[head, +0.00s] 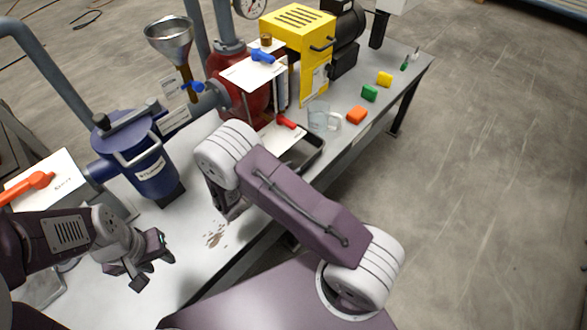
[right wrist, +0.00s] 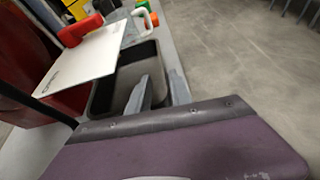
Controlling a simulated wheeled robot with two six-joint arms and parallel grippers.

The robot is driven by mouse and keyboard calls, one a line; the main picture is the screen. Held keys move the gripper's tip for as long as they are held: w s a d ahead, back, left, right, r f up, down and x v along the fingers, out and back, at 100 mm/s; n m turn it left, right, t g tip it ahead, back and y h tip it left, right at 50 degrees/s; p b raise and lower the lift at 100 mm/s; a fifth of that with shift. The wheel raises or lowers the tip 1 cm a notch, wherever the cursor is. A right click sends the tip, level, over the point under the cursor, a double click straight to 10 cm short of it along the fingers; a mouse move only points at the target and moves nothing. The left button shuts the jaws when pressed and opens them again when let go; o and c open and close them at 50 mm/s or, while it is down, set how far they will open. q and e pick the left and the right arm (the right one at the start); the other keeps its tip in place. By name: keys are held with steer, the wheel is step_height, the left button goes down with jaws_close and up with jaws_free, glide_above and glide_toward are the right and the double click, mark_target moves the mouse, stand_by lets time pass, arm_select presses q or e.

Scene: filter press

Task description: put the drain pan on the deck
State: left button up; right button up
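The drain pan appears to be the dark grey, open-topped rectangular tray (right wrist: 98,100) in the right wrist view. In the head view its rim (head: 314,158) shows beside the red pump, partly behind my right arm and a white card. My right gripper (right wrist: 148,92) reaches over the pan; grey finger parts overlap its inside and near side. Whether they grip its wall cannot be told. In the head view my right arm hides that gripper's fingertips. The grey bench top (head: 190,240) may be the deck. My left gripper (head: 152,262) is open and empty above it.
A blue housing (head: 148,172), a red pump (head: 245,95) and a yellow press (head: 305,45) stand along the bench. A clear jug (head: 319,117) and coloured blocks lie beyond the pan. Brown spots (head: 215,236) mark the bare bench between my grippers.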

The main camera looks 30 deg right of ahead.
steer(key=s+d+r+m+g+y, duration=0.1)
steer(key=s+r+m+g+y, duration=0.2)
steer(key=s+m, duration=0.35)
steer(key=s+r+m+g+y, duration=0.1)
steer(key=s+m+g+y, duration=0.3)
steer(key=s, duration=0.3)
steer(key=s+a+r+m+t+y, duration=0.2)
steer(key=a+r+m+y, duration=0.2)
steer(key=m, duration=0.7)
steer(key=shift+a+m+t+y, duration=0.4)
steer(key=shift+a+y, duration=0.3)
steer(key=shift+a, duration=0.2)
